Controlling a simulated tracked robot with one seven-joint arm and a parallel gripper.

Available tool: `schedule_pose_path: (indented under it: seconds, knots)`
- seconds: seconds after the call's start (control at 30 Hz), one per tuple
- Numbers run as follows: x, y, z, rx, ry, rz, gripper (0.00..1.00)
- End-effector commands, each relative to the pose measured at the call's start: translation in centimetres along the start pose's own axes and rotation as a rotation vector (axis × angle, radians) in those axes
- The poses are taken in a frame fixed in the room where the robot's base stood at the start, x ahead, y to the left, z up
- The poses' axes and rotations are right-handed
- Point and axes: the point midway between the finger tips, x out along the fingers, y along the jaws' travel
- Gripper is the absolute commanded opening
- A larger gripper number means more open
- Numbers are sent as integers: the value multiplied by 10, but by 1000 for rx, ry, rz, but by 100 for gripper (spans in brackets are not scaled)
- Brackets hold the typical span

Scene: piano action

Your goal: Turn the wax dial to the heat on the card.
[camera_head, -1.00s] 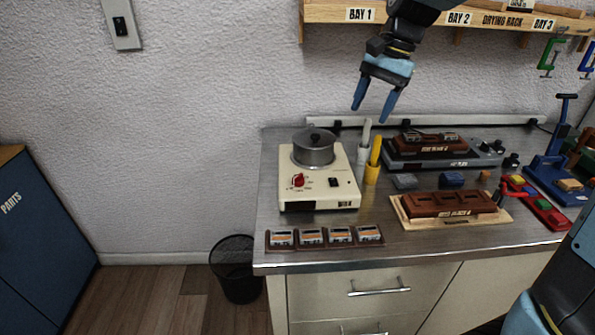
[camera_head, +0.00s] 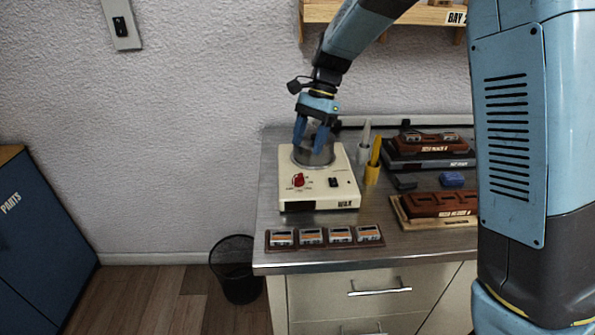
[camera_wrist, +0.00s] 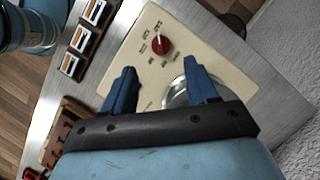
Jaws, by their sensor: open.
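The wax heater (camera_head: 340,191) is a cream box labelled WAX, standing on the left of the steel worktop. Its red dial (camera_head: 298,180) is on the left of its front face; the dial also shows in the wrist view (camera_wrist: 161,45), with markings around it too small to read. A grey pot (camera_head: 327,156) sits on top of the heater, partly hidden by my gripper. My gripper (camera_head: 312,150) is open and empty, pointing down over the pot; in the wrist view its fingers (camera_wrist: 163,82) are spread below the dial. I cannot make out a heat card.
A black switch (camera_head: 333,182) is right of the dial. Several labelled blocks (camera_head: 311,236) lie along the front edge. Yellow (camera_head: 373,167) and white (camera_head: 364,146) holders stand right of the heater. My arm hides the worktop's right side.

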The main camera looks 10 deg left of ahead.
Motion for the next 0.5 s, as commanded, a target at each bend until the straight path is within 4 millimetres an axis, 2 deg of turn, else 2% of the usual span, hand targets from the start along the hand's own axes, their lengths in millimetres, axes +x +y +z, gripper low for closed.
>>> schedule_pose_path:
  seconds: [0.3,0.5]
  knots:
    - [56,0,0,0,-2,3,58]
    - [79,0,0,0,0,1,58]
